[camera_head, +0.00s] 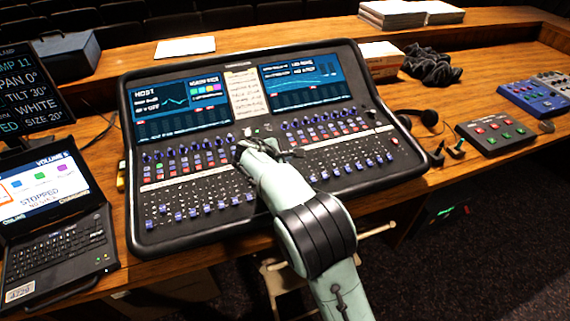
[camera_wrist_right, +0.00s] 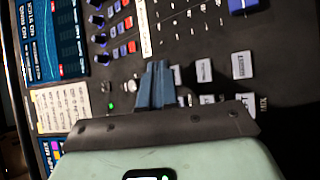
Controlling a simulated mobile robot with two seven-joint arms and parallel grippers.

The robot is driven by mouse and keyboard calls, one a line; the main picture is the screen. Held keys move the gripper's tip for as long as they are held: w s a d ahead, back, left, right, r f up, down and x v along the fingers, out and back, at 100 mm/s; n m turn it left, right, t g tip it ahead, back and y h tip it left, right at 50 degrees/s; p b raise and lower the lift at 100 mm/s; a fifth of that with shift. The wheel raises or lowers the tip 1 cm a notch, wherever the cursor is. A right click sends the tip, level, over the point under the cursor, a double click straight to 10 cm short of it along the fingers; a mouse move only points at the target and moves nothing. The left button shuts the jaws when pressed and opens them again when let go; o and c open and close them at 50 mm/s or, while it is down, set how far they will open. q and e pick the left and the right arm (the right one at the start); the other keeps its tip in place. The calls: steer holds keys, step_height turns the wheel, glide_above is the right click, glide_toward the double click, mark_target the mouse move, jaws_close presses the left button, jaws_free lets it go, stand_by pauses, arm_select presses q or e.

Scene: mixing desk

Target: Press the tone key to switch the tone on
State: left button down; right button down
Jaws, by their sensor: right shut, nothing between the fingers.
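The mixing desk (camera_head: 258,215) stands on the wooden table with its two screens lit. My right gripper (camera_head: 262,146) is over the middle of the desk, just below the strip between the screens. In the right wrist view its shut fingers (camera_wrist_right: 157,70) point down at the panel, with nothing between them. Pale square keys (camera_wrist_right: 204,70) lie beside the fingers, some partly hidden by the gripper. A small green light (camera_wrist_right: 110,104) and a round pale knob (camera_wrist_right: 131,86) are on the other side. I cannot read which key is the tone key, nor tell whether the fingertips touch the panel. My left gripper is out of view.
A laptop (camera_head: 60,235) and a dark monitor (camera_head: 28,85) stand at the left. Headphones (camera_head: 428,118), a grey button box (camera_head: 495,132) and a blue device (camera_head: 533,97) lie at the right. Faders and knobs surround the gripper on the desk.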

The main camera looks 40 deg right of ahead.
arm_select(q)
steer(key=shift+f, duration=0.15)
arm_select(e)
steer(key=shift+f, duration=0.35)
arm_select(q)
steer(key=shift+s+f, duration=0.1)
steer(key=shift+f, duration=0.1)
arm_select(e)
steer(key=shift+f, duration=0.35)
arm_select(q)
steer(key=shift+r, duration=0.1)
arm_select(e)
steer(key=shift+r, duration=0.15)
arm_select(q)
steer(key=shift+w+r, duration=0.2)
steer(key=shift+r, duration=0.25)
arm_select(e)
steer(key=shift+r, duration=0.65)
arm_select(q)
steer(key=shift+p, duration=0.3)
arm_select(e)
steer(key=shift+r, duration=0.1)
